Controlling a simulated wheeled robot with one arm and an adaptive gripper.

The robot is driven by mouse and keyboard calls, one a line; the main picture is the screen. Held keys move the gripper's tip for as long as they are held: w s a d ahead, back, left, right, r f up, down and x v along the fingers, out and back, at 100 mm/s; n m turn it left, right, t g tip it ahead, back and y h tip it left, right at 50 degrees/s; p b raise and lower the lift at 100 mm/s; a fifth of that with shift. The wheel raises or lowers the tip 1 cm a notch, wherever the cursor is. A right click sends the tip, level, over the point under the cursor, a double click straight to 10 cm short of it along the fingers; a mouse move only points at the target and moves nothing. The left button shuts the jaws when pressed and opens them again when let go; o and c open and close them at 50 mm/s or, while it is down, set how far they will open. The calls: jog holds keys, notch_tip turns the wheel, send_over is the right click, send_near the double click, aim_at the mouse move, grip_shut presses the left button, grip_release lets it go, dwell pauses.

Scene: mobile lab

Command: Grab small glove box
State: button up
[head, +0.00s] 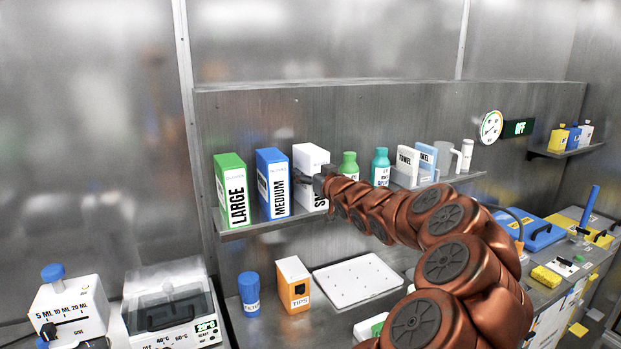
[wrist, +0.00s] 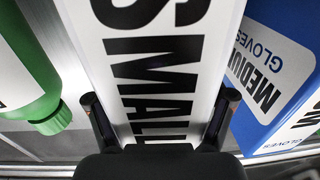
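The small glove box (head: 309,163) is a white box standing upright on the wall shelf, right of the blue medium box. My arm reaches it from the right, and my gripper (head: 312,182) is at its front, covering part of its label. In the wrist view the white face with large black "SMALL" letters (wrist: 152,80) fills the middle. My gripper (wrist: 160,105) is open, with one finger on each side of the box. Whether the fingers touch its sides is unclear.
The blue medium box (head: 273,184) and green large box (head: 231,190) stand to the left on the shelf (head: 262,226). A green bottle (head: 349,163) is close on the right, with a teal bottle (head: 381,166) beyond it. An orange-and-white tips box (head: 293,284) stands below.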

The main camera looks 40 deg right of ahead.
jog(key=c, duration=1)
jog(key=shift+r, duration=0.1)
